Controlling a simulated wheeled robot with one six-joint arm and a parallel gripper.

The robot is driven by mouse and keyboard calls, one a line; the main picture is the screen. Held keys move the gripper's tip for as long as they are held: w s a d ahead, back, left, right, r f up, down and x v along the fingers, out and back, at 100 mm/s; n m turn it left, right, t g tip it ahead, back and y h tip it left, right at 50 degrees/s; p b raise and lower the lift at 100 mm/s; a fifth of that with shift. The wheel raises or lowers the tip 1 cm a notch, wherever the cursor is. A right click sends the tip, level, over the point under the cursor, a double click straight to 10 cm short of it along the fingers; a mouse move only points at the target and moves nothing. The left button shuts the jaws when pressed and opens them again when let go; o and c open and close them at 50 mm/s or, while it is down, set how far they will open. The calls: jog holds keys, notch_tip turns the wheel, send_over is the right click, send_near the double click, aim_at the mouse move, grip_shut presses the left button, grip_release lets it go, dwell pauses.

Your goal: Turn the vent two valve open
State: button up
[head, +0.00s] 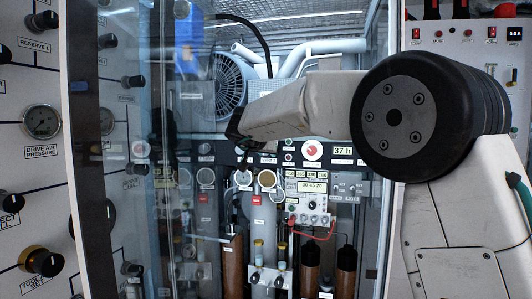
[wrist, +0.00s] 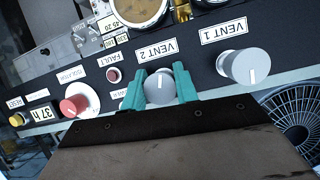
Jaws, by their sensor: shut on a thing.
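The vent two valve (wrist: 160,88) is a grey round knob on a dark strip, beside the VENT 2 label (wrist: 156,47) in the wrist view. The label reads upside down there. My gripper (wrist: 159,70) has teal fingers on both sides of this knob and is shut on it. The knob's pointer mark is too small to read surely. In the head view my arm reaches through the cabinet opening, and its dark wrist end (head: 235,128) is at the dark strip.
A similar grey vent one knob (wrist: 243,66) is close to the right in the wrist view. A red knob (wrist: 75,104) and a small red FAULT button (wrist: 114,74) are to the left. In the head view a glass door (head: 115,200) stands left of the opening.

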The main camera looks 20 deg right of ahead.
jog(key=shift+r, duration=0.1)
dwell(0.4)
jog(key=o, duration=1)
jog(key=shift+c, duration=0.2)
jog(key=v, duration=0.7)
jog(key=shift+s+a, duration=0.15)
jog(key=shift+s, duration=0.15)
jog(key=shift+r, duration=0.15)
